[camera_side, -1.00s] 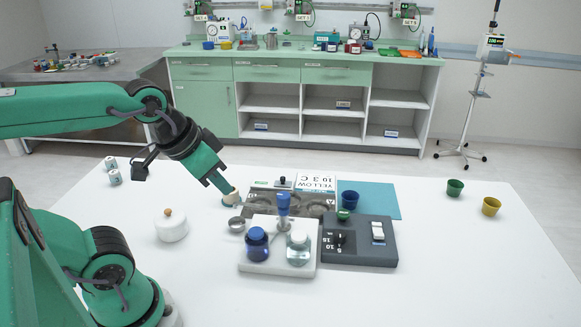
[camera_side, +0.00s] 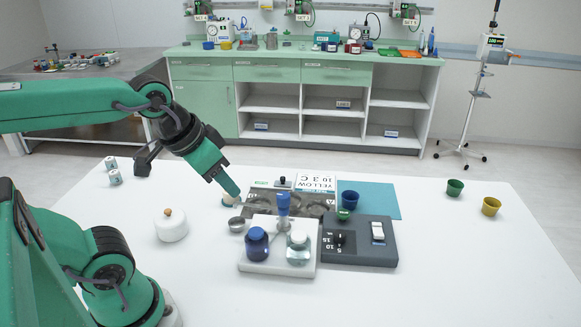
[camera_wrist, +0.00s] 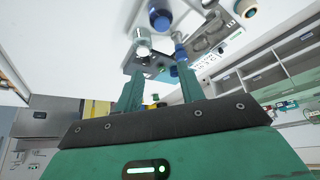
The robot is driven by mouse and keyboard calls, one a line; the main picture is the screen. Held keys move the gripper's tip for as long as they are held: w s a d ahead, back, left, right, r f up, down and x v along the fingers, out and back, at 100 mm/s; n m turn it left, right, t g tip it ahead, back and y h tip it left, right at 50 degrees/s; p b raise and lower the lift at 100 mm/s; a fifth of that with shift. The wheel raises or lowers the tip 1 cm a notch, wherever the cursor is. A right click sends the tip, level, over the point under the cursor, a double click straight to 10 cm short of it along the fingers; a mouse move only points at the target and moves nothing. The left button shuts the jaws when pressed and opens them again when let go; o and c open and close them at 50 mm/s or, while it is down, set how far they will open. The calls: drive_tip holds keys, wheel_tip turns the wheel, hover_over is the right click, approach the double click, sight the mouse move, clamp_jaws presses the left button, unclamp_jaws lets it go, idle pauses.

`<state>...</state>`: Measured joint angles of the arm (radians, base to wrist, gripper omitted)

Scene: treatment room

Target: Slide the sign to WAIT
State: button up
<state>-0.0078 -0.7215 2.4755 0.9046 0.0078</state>
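The likely sign is a low grey panel with a black knob (camera_side: 283,181) and a green-and-white label (camera_side: 261,183), at the back of the table. A white card (camera_side: 316,181) with "YELLOW" lettering stands beside it. The word WAIT cannot be read in either view. My gripper (camera_side: 235,191) points down and right, left of the panel and apart from the knob. In the wrist view my gripper (camera_wrist: 158,75) has its two green fingers spread, with nothing held between them. I cannot make out the knob in the wrist view.
A white tray (camera_side: 252,269) carries a dark blue bottle (camera_side: 256,246), a clear bottle (camera_side: 298,250) and a blue-topped stand (camera_side: 283,204). A dark grey box (camera_side: 376,257), a blue cup (camera_side: 350,199) and a white lidded pot (camera_side: 171,228) stand nearby. The table's right side is mostly free.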

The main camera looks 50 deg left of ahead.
drive_tip(key=w+a+r+g, duration=0.2)
drive_tip(key=w+a, duration=0.2)
drive_tip(key=w, duration=0.5)
drive_tip(key=g, duration=0.4)
hover_over(283, 177)
wheel_tip(283, 177, down, 16)
drive_tip(key=shift+s+d+f, duration=0.1)
drive_tip(key=shift+d+f, duration=0.05)
drive_tip(key=shift+f, duration=0.25)
drive_tip(key=shift+f, duration=3.9)
